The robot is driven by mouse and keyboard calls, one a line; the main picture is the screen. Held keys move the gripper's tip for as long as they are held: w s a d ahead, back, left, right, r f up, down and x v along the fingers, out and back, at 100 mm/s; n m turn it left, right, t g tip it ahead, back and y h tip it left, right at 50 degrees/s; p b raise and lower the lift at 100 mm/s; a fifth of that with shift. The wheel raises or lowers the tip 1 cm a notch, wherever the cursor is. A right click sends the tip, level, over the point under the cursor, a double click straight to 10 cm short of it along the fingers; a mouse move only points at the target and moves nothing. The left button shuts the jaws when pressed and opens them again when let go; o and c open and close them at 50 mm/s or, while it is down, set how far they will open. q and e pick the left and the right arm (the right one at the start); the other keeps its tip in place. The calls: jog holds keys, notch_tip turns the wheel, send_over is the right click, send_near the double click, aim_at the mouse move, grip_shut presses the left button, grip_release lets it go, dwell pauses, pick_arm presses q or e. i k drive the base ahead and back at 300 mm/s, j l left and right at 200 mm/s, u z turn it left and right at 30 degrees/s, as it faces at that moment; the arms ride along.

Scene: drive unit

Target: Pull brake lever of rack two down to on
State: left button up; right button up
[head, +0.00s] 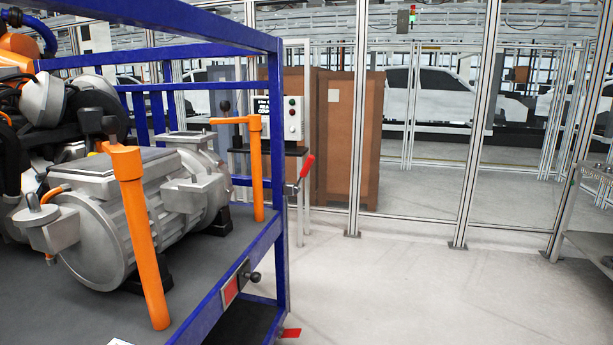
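A blue-framed rack (273,165) fills the left side of the head view and carries a grey drive unit (100,225). No number is readable on it, so I cannot tell whether it is rack two. A short lever with a black knob (253,277) sits on its lower side rail, beside a red plate (230,291); the knob points to the right. A red-handled lever (306,167) slants upward at the rack's far corner post. I cannot tell for certain which one is the brake lever. Neither of my grippers is in view.
Orange posts (140,235) stand on the rack's deck. A red tab (291,333) sticks out low at the rack. A control box (279,117) and brown cabinets (350,135) stand behind. Glass fencing closes the back; a metal table (592,248) stands right. The middle floor is clear.

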aim_at(310, 159)
jog(key=i+z, duration=0.25)
jog(key=i, duration=0.35)
jog(key=i+j+z, duration=0.25)
jog(key=i, duration=0.3)
jog(key=i+j+z, duration=0.2)
jog(key=i, duration=0.35)
jog(key=i+j+z, duration=0.25)
jog(key=i+j, duration=0.2)
jog(key=i, duration=0.05)
